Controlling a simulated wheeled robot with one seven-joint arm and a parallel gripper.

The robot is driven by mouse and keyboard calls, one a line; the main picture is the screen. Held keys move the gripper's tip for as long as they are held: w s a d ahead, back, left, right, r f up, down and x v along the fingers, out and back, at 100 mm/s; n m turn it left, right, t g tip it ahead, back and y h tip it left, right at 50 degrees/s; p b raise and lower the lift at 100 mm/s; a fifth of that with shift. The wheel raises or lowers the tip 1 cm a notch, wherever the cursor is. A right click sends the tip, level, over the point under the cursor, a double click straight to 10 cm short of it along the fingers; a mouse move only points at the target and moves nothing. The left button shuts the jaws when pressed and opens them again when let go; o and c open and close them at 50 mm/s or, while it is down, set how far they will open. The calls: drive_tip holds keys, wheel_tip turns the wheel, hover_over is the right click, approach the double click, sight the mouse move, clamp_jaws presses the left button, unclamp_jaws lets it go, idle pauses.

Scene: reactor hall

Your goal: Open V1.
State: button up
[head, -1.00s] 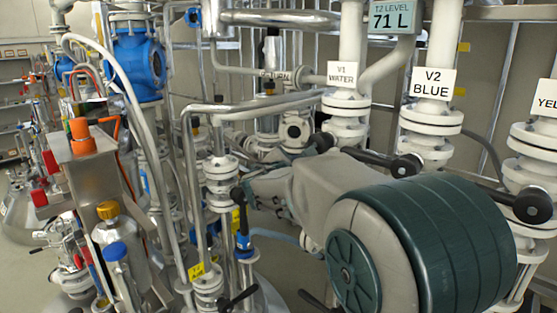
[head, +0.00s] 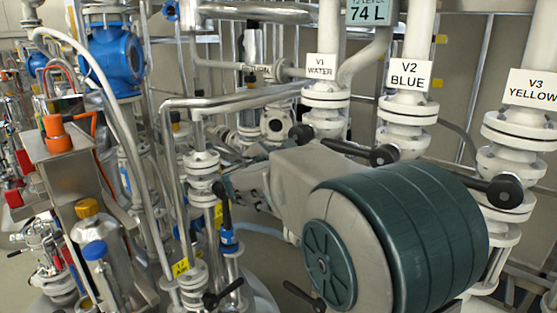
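The V1 valve (head: 326,99) is a white flanged pipe fitting under a sign reading "V1 WATER" (head: 320,67), right of centre in the head view. A black lever (head: 345,146) with a round knob at its right end runs below it, slanting down to the right. My grey and teal arm (head: 400,235) crosses in front of the lower pipework. My gripper (head: 240,188) seems to be at the arm's far end, below and left of V1, apart from the lever. Its fingers are not clear among the pipes. V1's lower body is partly hidden by my arm.
V2 BLUE (head: 406,110) and V3 YELLOW (head: 520,130) stand to the right, with another black lever (head: 460,178) between them. The level display (head: 368,12) reads 74 L. Dense pipes, a blue fitting (head: 117,57) and bottles (head: 100,240) crowd the left.

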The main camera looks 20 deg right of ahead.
drive_tip(key=b+v, duration=0.2)
drive_tip(key=v, duration=1.1)
drive_tip(key=shift+s, duration=0.2)
